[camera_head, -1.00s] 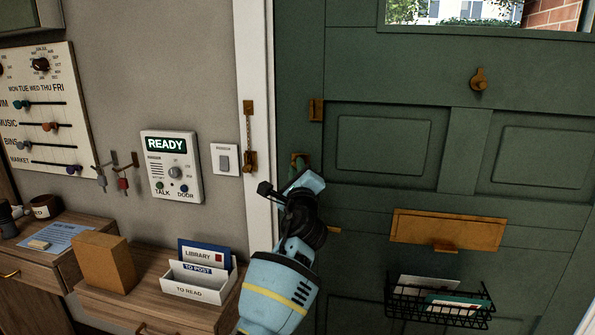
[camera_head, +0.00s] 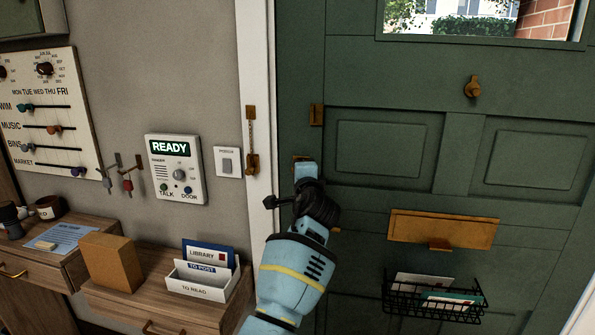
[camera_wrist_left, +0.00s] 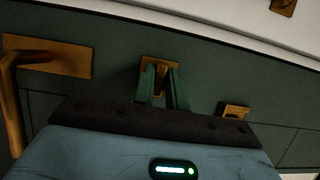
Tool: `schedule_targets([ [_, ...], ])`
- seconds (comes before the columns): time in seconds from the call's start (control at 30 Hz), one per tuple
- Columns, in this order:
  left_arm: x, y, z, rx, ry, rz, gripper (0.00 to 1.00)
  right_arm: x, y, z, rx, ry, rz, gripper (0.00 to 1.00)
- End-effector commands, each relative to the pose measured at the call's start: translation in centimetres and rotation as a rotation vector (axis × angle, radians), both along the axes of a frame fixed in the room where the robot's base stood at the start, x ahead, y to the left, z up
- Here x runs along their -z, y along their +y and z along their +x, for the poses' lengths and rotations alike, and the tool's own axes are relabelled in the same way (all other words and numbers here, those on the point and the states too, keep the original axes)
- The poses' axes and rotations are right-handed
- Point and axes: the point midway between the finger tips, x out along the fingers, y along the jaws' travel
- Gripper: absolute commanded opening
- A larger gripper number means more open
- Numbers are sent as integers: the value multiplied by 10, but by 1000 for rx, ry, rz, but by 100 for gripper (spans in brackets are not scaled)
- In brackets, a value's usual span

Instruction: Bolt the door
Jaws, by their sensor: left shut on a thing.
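The green panelled door (camera_head: 390,200) looks closed in its white frame (camera_head: 257,120). My left gripper (camera_head: 303,168) is at the door's left edge, below a small brass plate (camera_head: 316,114). In the left wrist view its two green fingers (camera_wrist_left: 162,88) are shut on the brass bolt turn (camera_wrist_left: 159,66), which stands on a small brass plate. In the head view the gripper hides the turn, and only the top of its plate (camera_head: 301,158) shows. Whether the bolt is thrown cannot be seen. My right gripper is not in view.
A brass lever handle (camera_wrist_left: 14,90) is beside the fingers in the wrist view. A door chain (camera_head: 251,135) hangs on the frame. The door has a letter flap (camera_head: 443,229) and wire basket (camera_head: 433,307). An intercom (camera_head: 176,170) and drawer tables (camera_head: 150,300) are left.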

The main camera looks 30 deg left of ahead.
Motion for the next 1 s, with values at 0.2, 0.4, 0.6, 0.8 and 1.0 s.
schedule_targets([
  [0.2, 0, 0, 0, 1, -7, -29, 0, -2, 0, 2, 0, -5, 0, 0],
  [0.4, 1, 0, 0, 1, -9, -32, 0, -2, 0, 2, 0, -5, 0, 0],
  [0.6, 1, 0, 0, 1, -9, -32, 18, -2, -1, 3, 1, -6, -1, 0],
  [0.8, 0, 0, 0, 1, -8, -30, 35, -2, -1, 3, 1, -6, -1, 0],
  [1.0, 0, 0, 0, 0, -8, -29, 35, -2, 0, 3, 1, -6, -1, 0],
])
